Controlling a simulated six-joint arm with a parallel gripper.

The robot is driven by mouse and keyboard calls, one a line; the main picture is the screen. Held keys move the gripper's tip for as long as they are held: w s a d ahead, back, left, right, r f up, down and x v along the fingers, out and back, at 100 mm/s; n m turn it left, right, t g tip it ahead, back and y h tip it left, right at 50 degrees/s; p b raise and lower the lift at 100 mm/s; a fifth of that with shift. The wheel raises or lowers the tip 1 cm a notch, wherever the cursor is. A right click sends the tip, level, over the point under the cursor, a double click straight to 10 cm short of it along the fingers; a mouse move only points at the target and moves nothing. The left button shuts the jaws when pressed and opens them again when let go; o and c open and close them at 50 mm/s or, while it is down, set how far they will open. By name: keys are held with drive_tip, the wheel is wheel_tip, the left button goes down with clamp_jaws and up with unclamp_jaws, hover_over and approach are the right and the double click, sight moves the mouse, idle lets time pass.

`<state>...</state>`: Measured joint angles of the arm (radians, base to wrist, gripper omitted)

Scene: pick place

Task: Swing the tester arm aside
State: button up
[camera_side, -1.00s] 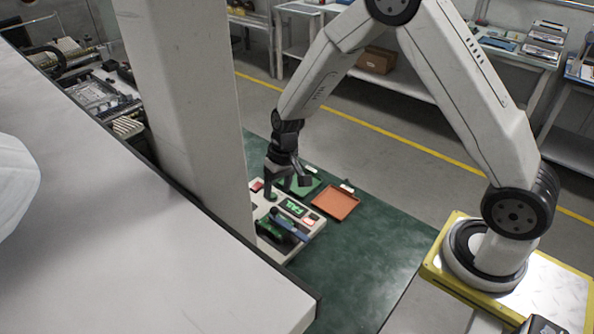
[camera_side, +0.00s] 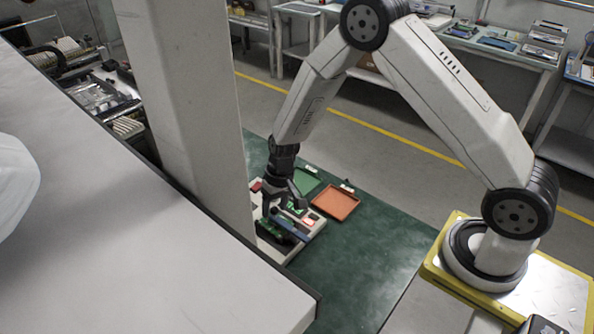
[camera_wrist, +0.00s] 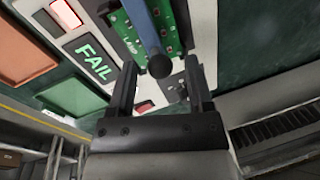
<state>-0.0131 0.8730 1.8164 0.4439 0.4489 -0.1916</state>
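The tester (camera_side: 318,229) is a pale box on the green bench, partly hidden by my gripper. The blue tester arm (camera_wrist: 142,22) lies across a green circuit board (camera_wrist: 180,22) and ends in a dark round knob (camera_wrist: 160,65). My gripper (camera_side: 284,207) is low over the tester, pointing down. In the wrist view its two fingers (camera_wrist: 160,78) are apart, with the knob showing in the gap near their tips. I cannot tell whether a finger touches it.
A green tray (camera_side: 304,184) and an orange-red tray (camera_side: 335,204) lie behind and right of the tester. A grey pillar (camera_side: 190,110) stands close left of it. The green bench (camera_side: 350,255) is clear in front and to the right.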

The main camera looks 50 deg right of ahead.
clamp_jaws()
idle(1.2)
